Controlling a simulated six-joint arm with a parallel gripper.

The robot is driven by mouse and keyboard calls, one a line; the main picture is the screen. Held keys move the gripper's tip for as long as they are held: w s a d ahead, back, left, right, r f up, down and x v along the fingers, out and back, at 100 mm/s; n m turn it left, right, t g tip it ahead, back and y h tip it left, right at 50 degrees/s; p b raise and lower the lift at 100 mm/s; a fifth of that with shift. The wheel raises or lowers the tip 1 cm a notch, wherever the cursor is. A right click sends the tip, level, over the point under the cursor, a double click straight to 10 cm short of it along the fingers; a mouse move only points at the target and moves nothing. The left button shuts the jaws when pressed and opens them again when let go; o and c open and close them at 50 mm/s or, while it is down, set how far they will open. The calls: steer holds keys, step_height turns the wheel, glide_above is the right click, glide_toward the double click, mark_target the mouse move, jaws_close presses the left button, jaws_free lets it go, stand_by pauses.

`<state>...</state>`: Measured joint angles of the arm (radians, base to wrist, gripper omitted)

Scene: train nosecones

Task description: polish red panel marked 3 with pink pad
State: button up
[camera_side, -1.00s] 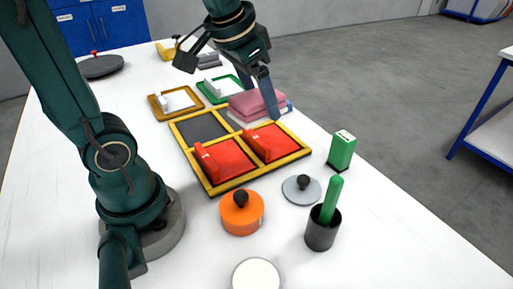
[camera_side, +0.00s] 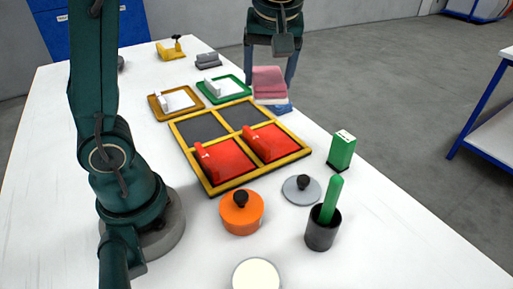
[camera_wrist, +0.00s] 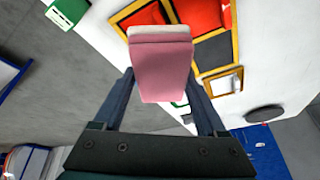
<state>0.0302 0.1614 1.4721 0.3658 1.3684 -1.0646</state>
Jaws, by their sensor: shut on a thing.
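My gripper (camera_side: 269,82) is shut on a pink pad (camera_side: 268,76), which has a whitish layer at its lower side. The pad is behind the right side of the yellow-framed tray (camera_side: 181,130); its height above the table is hard to tell. In the wrist view, the pink pad (camera_wrist: 162,75) sits between the fingers. Two red panels with raised red bars lie in the tray's front compartments: a left one (camera_side: 229,162) and a right one (camera_side: 272,144). Their small marks are unreadable, so I cannot tell which is marked 3.
A blue item (camera_side: 283,108) lies under the held pad. Green (camera_side: 222,93) and brown (camera_side: 174,103) framed trays stand behind. A green block (camera_side: 342,151), orange lidded pot (camera_side: 241,214), grey lid (camera_side: 301,190) and dark cup (camera_side: 322,232) stand nearby. The tray's back compartments look dark and empty.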

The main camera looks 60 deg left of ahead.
steer(key=w+a+f+n+g, duration=0.1)
steer(key=w+f+n+g, duration=0.15)
steer(key=w+n, duration=0.3)
steer(key=n, duration=0.2)
glide_above(289, 146)
steer(key=d, duration=0.1)
step_height(289, 146, down, 7)
steer(key=shift+m, duration=0.25)
steer(key=shift+d+f, duration=0.1)
steer(key=shift+f, duration=3.05)
steer(key=shift+w+a+f, duration=0.1)
steer(key=shift+a+f, duration=0.25)
steer(key=shift+f, duration=0.3)
steer(key=shift+a, duration=4.9)
steer(key=shift+d, duration=5.15)
steer(key=shift+d+r, duration=0.1)
steer(key=shift+d, duration=0.1)
step_height(289, 146, up, 8)
steer(key=shift+f, duration=0.1)
